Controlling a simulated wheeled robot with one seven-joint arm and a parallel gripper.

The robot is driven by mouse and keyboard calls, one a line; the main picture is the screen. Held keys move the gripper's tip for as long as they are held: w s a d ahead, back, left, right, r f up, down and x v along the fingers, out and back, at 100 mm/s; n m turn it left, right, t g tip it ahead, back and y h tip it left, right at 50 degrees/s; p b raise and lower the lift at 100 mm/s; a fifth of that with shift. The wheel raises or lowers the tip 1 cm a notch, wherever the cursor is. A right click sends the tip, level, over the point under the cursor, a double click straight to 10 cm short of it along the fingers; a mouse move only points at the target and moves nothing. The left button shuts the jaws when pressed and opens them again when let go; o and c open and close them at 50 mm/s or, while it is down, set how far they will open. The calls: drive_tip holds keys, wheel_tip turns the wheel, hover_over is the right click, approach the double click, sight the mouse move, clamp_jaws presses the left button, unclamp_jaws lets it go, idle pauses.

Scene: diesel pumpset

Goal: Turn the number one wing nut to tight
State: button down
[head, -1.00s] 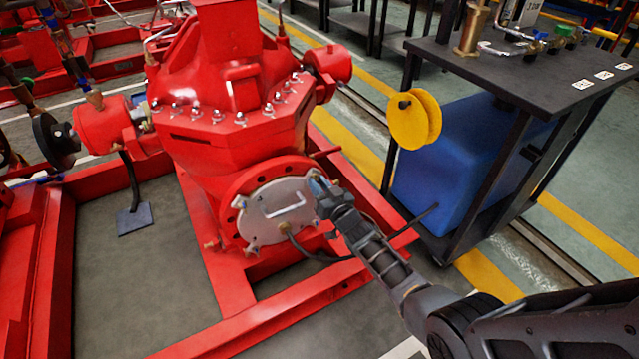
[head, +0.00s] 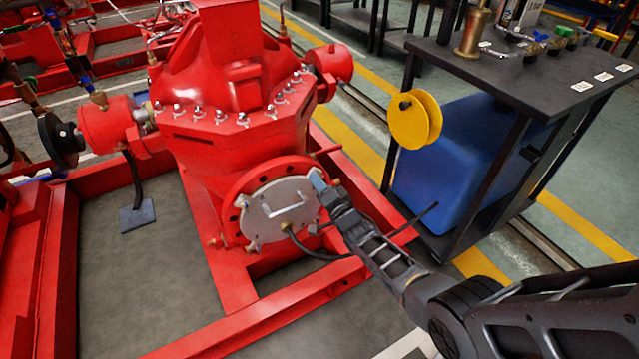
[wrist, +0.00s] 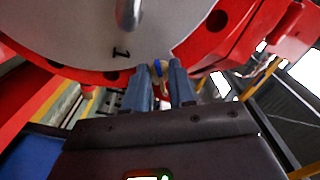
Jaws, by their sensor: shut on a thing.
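The round grey cover plate (head: 272,218) with its bar handle sits on the red flange of the pump casing. A black mark like a "1" (wrist: 121,53) shows on the plate in the wrist view. In the head view my gripper (head: 317,182) is at the plate's right edge, and the nut is too small and hidden to tell there.
The red pump casing (head: 235,150) stands on a red frame (head: 250,320). A black hose (head: 315,255) runs below the plate. To the right are a yellow reel (head: 413,120), a blue tank (head: 460,165) and a dark table (head: 530,70). Grey floor is clear at lower left.

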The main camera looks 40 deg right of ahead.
drive_tip(key=m, duration=0.5)
drive_tip(key=shift+p, duration=0.3)
drive_tip(key=shift+a+m, duration=0.1)
drive_tip(key=shift+m, duration=0.2)
drive_tip(key=c, duration=1.3)
unclamp_jaws()
drive_tip(key=p+v, duration=0.3)
drive_tip(key=v, duration=0.4)
drive_tip(key=shift+s, duration=0.4)
drive_tip(key=shift+a, duration=0.1)
